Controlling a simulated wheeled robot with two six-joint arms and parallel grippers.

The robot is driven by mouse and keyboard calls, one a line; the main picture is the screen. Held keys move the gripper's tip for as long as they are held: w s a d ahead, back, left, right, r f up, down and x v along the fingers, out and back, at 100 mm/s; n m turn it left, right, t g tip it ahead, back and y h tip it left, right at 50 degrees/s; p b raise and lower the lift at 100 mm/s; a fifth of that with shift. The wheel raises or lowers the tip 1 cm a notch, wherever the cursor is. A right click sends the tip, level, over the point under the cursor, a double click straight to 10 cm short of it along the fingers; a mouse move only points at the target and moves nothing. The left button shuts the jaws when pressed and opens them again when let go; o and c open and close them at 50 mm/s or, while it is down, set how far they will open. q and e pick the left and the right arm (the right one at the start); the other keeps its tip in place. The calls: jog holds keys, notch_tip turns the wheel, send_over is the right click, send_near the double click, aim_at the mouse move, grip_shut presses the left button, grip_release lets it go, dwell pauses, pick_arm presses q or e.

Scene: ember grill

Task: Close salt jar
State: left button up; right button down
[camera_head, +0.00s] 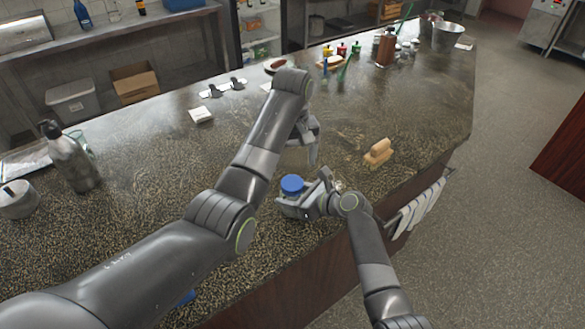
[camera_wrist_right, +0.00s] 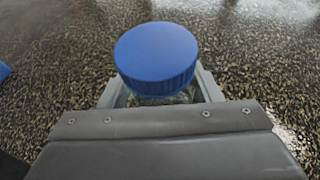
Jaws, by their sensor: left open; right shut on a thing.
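A blue lid (camera_head: 292,184) sits on top of the salt jar, near the counter's front edge. In the right wrist view the lid (camera_wrist_right: 157,58) looks level, with a little clear jar (camera_wrist_right: 168,98) showing under it. How tightly it sits cannot be told. My right gripper (camera_head: 288,204) is shut around the jar below the lid, and it hides most of the jar. My left gripper (camera_head: 312,152) is open and points down, just behind and to the right of the lid, apart from it.
A wooden-handled block (camera_head: 378,151) lies to the right on the speckled counter (camera_head: 180,165). A grey bottle (camera_head: 70,158) and bowl (camera_head: 17,200) stand far left. A small white pad (camera_head: 200,115) lies behind. Striped towels (camera_head: 421,207) hang at the front edge.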

pick_arm(q)
jog(key=shift+r, duration=0.2)
pick_arm(e)
jog(key=shift+c, duration=1.9)
grip_release()
pick_arm(q)
jog(key=shift+f+b, duration=0.75)
jog(key=shift+f, duration=0.05)
pick_arm(e)
jog(key=v, duration=1.7)
jog(key=shift+d, duration=0.2)
jog(key=shift+s, duration=0.15)
